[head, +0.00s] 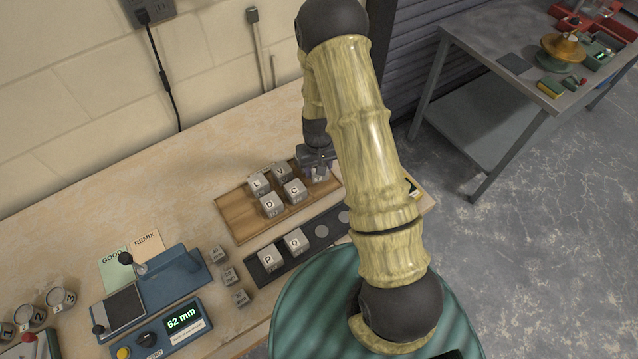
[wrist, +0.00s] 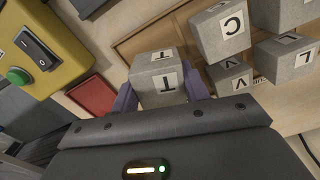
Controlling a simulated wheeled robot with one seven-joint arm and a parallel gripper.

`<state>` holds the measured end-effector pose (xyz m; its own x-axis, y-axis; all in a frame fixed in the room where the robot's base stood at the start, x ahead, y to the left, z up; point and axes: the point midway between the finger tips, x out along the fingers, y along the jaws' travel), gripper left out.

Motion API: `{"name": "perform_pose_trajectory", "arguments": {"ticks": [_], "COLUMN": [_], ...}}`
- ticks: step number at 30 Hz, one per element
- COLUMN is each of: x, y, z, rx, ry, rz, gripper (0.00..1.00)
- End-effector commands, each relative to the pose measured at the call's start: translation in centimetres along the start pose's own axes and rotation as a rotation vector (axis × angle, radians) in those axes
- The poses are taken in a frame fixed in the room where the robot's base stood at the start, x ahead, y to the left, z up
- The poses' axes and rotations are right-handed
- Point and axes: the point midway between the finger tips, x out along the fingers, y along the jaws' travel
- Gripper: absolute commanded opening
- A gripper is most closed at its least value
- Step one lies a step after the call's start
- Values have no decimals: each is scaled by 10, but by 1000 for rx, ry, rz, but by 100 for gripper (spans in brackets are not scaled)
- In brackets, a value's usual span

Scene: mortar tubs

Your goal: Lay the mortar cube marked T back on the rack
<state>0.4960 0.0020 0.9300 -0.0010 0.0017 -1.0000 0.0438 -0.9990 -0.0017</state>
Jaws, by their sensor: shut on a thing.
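In the head view my gripper (head: 318,175) is at the right end of the wooden rack (head: 236,217), and the cube is mostly hidden there. The rack carries cubes L (head: 258,184), V (head: 281,172), D (head: 271,205) and C (head: 294,190). I cannot tell whether cube T touches the rack.
A black strip (head: 322,218) in front of the rack holds cubes P (head: 269,258) and Q (head: 295,241). Small cubes (head: 229,276) and a blue gauge reading 62 mm (head: 168,328) are to the left. A yellow switch box (wrist: 40,50) and a red piece (wrist: 92,97) are near my gripper.

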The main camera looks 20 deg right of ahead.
Motion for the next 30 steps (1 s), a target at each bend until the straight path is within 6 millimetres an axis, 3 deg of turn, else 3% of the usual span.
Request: {"name": "perform_pose_trajectory", "arguments": {"ticks": [5,15,25,30], "x": [-18,-61,-65,-48], "y": [-1,2,2,2], "z": [-6,3,4,5], "rx": [-104,-266,-270,-270], "ry": [10,2,-1,-5], "rz": [-1,2,2,1], "gripper": [15,15,15,15]}}
